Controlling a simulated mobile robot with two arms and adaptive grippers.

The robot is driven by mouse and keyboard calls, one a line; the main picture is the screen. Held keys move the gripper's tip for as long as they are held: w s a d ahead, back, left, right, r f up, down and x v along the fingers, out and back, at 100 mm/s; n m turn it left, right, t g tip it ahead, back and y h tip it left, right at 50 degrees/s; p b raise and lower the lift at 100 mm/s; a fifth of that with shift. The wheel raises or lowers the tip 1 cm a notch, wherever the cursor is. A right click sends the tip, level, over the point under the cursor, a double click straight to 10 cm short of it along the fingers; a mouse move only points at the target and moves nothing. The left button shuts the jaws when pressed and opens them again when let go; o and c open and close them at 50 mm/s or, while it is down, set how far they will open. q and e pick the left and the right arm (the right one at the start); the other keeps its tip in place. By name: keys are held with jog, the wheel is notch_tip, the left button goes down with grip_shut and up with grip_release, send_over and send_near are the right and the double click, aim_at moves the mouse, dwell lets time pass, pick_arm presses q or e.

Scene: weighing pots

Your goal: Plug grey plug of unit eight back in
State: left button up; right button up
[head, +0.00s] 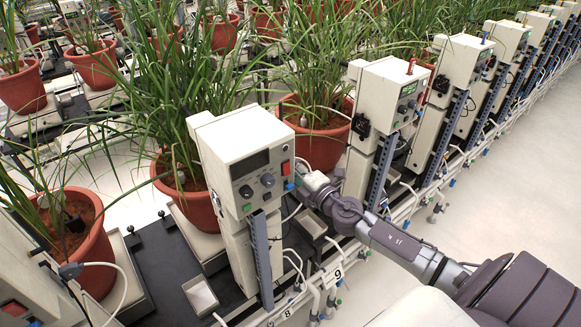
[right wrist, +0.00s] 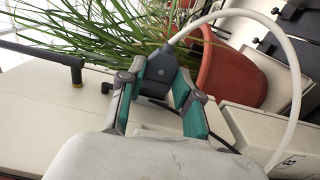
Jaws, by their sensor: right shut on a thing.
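In the right wrist view, the dark grey plug (right wrist: 156,70) sits between the teal-padded fingers of my right gripper (right wrist: 160,88). A white cable (right wrist: 240,13) leaves the plug and arcs over to the right. In the head view, my right gripper (head: 304,186) is beside the right side of the front cream unit (head: 245,150). The plug cannot be made out there. A label reading 8 (head: 287,312) is on the rail below that unit, and it also shows at the edge of the right wrist view (right wrist: 290,162). The socket is not clearly visible. My left gripper is out of view.
A label 9 (head: 335,274) is on the rail under my right arm. Potted plants (head: 318,135) stand behind the units. Another cabled grey plug (head: 70,270) is at the left unit. A row of units (head: 462,60) recedes right. The pale floor (head: 500,190) is open.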

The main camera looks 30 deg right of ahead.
jog(key=shift+s+a+p, duration=0.1)
jog(key=shift+a+p, duration=0.25)
jog(key=shift+a, duration=0.5)
jog(key=shift+a, duration=0.15)
jog(key=o, duration=1.1)
jog(key=shift+c, duration=0.2)
jog(key=s, duration=1.2)
jog(key=shift+d, duration=0.4)
